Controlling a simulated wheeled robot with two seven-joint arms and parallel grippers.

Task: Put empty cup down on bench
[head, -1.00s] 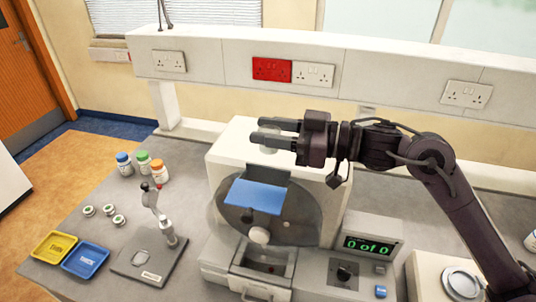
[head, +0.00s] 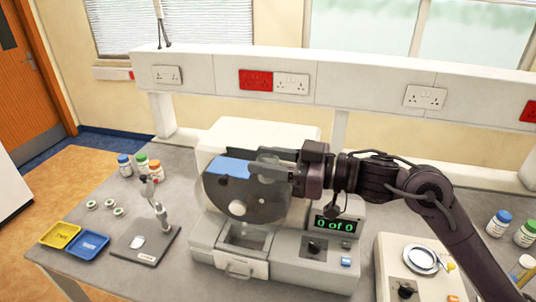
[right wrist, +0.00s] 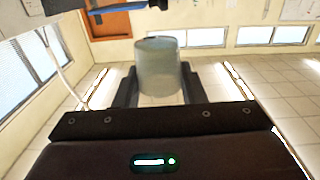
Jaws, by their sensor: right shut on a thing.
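My right gripper (head: 262,162) is shut on the empty cup, a pale, see-through cup (right wrist: 158,68) that stands between its two fingers in the right wrist view. In the head view the cup (head: 267,157) is small and partly hidden by the fingers. The gripper reaches in from the right and holds the cup in front of the white machine's upper part, near its clear round disc (head: 245,200). The grey bench (head: 180,165) lies below. My left gripper is not in view.
The white machine (head: 210,240) with a "0 of 0" display fills the middle. A stand (head: 145,250), yellow tray (head: 60,235) and blue tray (head: 86,245) are at left. Several bottles stand at back left and far right. A balance-like device (head: 390,260) is at lower right.

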